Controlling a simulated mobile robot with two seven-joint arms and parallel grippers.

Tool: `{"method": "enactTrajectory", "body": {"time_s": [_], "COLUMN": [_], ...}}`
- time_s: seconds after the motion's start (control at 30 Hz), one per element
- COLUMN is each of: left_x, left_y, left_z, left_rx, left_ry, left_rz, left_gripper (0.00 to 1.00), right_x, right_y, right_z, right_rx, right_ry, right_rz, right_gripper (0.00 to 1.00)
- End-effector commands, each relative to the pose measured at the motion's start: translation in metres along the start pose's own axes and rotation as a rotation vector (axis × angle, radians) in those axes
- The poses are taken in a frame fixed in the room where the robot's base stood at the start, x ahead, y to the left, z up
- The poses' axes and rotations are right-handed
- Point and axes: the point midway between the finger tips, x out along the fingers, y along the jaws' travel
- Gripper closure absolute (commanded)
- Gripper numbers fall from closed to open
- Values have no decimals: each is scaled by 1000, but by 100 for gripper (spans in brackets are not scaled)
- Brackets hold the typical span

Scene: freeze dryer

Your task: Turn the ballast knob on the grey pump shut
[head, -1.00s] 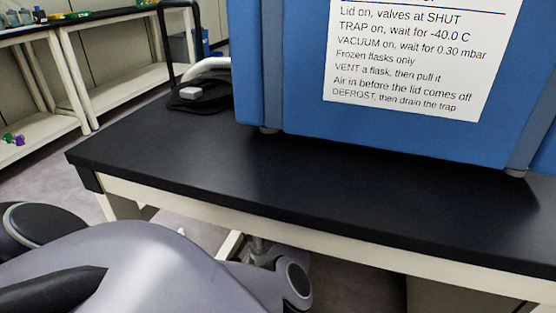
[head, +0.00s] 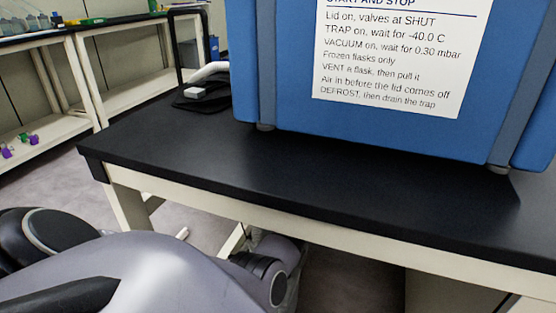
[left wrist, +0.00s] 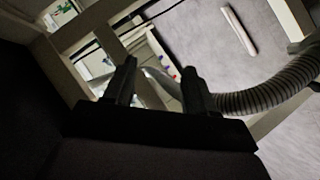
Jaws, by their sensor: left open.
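The grey pump and its ballast knob cannot be made out in either view. My left gripper (left wrist: 158,85) shows in the left wrist view with its two dark fingers apart and nothing between them. A ribbed grey hose (left wrist: 270,92) runs just beyond the right-hand finger; I cannot tell whether they touch. In the head view my left arm reaches down in front of the bench, and its gripper is out of sight there. My right gripper is in neither view.
The black bench top (head: 300,185) carries the blue freeze dryer (head: 245,70) with a printed instruction sheet (head: 390,55). A white hose end (head: 208,70) and black cable lie left of it. Shelving (head: 110,75) stands at the far left. Bench legs and frame (left wrist: 95,25) crowd the left wrist view.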

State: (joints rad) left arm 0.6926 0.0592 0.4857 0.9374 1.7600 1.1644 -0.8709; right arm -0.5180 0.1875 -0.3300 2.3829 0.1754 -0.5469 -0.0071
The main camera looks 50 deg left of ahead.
Motion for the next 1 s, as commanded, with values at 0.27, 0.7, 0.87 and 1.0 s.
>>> {"method": "enactTrajectory", "body": {"time_s": [0.27, 0.7, 0.87, 1.0], "left_x": [-10, -14, -14, -14], "left_y": [36, 45, 45, 45], "left_z": [-11, -12, -12, -12], "left_rx": [76, 93, 92, 92], "left_ry": [86, 104, 104, 104], "left_rz": [180, 223, 223, 222], "left_gripper": [44, 44, 44, 44], "right_x": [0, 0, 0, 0], "right_y": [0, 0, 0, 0], "right_z": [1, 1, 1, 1], "right_rx": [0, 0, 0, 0], "right_ry": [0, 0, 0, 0], "right_rz": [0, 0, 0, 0], "right_gripper": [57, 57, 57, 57]}}
